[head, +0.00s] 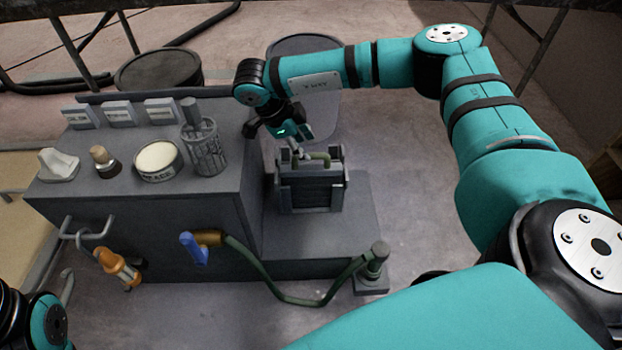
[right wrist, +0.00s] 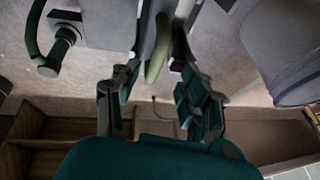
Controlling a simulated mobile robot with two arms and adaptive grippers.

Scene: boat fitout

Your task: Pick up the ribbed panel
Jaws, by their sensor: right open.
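A dark grey slatted piece (head: 312,196), which looks like the ribbed panel, stands upright on the low grey step. A green handle bar (head: 318,158) shows at its top. My right gripper (head: 294,146) is open just above this top, at the handle. In the right wrist view the green bar (right wrist: 158,48) runs in front of the open right gripper (right wrist: 157,78), in line with the gap between its fingers. I cannot tell whether they touch. Part of the panel's top is hidden by the gripper. Only a piece of my left arm shows at the lower left; its gripper is out of view.
The grey bench (head: 110,190) left of the panel carries a wire-mesh cup (head: 205,150), a round tin (head: 157,160) and small blocks. Floor on the right is clear.

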